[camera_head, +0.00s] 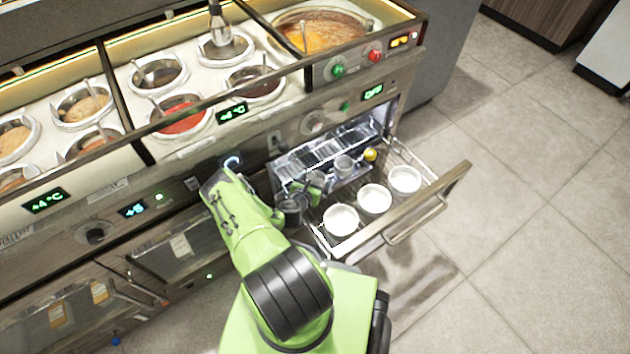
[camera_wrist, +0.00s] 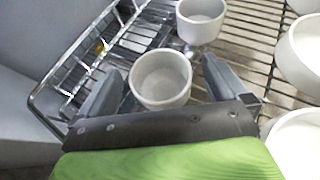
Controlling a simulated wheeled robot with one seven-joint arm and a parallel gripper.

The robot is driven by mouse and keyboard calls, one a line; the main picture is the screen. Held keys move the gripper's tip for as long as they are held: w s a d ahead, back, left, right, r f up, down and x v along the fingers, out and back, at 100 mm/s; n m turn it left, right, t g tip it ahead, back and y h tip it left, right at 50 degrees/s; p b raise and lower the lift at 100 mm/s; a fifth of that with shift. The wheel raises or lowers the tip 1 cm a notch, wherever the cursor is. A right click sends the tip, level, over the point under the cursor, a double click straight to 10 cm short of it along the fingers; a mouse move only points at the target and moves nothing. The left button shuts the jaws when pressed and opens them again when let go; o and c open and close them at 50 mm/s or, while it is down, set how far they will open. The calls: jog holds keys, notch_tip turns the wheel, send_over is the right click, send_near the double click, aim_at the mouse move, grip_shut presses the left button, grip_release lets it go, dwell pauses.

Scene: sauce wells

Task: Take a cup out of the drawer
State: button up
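The drawer (camera_head: 372,243) is pulled out under the counter, with a wire-rack floor. Small white-grey cups stand upright towards its back. One cup (camera_wrist: 161,94) is between the two fingers of my gripper (camera_wrist: 163,66) in the wrist view, with a gap visible on each side. The gripper is open. A second cup (camera_wrist: 201,24) stands just beyond it; it also shows in the head view (camera_head: 344,166). In the head view my gripper (camera_head: 304,191) is low inside the drawer's left part and partly hides the nearer cup.
Wider white bowls (camera_head: 374,199) stand in a row along the drawer's front. A wire rack (camera_wrist: 85,60) borders the cups on the left in the wrist view. A small yellow object (camera_head: 370,154) is at the back. The floor (camera_head: 530,220) right of the drawer is clear.

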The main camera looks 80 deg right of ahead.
jog(key=c, duration=1.1)
